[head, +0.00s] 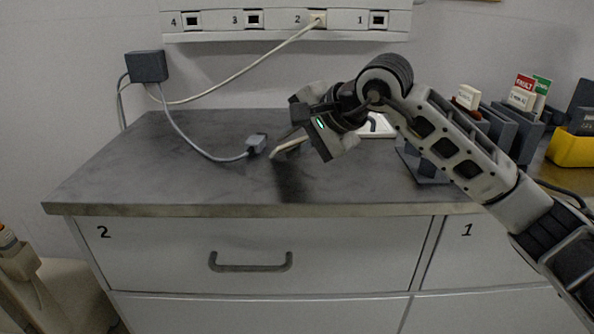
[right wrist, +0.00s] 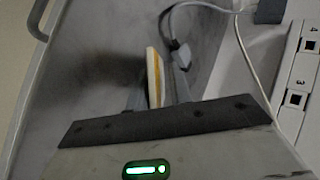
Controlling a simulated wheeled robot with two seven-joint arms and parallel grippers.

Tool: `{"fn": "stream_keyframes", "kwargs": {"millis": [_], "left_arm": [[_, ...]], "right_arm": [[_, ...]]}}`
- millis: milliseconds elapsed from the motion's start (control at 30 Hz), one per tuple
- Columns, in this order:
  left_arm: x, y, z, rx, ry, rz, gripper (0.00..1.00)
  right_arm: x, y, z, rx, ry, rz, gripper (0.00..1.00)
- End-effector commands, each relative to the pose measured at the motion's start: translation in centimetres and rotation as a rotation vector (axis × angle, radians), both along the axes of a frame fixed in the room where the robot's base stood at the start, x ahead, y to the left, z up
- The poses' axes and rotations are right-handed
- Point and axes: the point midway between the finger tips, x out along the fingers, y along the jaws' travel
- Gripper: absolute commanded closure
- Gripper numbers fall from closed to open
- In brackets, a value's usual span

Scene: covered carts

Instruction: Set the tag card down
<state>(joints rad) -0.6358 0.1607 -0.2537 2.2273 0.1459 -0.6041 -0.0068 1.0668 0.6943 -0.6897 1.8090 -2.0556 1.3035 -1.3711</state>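The tag card (head: 290,146) is a thin pale piece at the tips of my right gripper (head: 285,146), over the dark countertop (head: 180,180). In the right wrist view the tag card (right wrist: 154,76) shows nearly edge-on, white with a yellow-orange band, between the two grey fingers (right wrist: 157,94). My right gripper looks shut on it. A dark shadow lies on the countertop close by; I cannot tell whether the card's lower end touches the surface. The card's face is hidden. My left gripper is not in view.
A grey plug (head: 256,144) on a cable lies on the countertop just beyond the card. A numbered socket strip (head: 290,20) is on the wall. Dark holders with cards (head: 500,125) and a yellow bin (head: 572,148) stand at right. The countertop's left and front are clear.

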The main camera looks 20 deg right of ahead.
Motion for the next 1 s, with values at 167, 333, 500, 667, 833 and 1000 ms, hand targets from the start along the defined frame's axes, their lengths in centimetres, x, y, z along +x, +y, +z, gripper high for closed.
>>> {"fn": "stream_keyframes", "kwargs": {"millis": [167,333,500,667,833,1000], "left_arm": [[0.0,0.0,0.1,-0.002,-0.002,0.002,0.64],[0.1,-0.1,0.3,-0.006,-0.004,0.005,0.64],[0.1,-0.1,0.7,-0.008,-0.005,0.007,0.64],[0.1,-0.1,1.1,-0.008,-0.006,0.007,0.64],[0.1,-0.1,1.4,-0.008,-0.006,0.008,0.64],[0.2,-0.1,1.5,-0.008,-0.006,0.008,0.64]], "right_arm": [[0.0,0.0,0.0,0.0,0.0,0.0,0.8],[-0.3,-0.3,0.4,-0.001,-0.002,0.0,0.8],[-1.5,-1.2,1.8,-0.002,-0.002,-0.002,0.8],[-2.7,-2.1,3.0,-0.002,-0.002,-0.002,0.8],[-4.0,-2.9,4.3,-0.001,-0.002,-0.001,0.8],[-4.9,-3.5,5.1,0.0,0.0,0.0,0.8]]}}
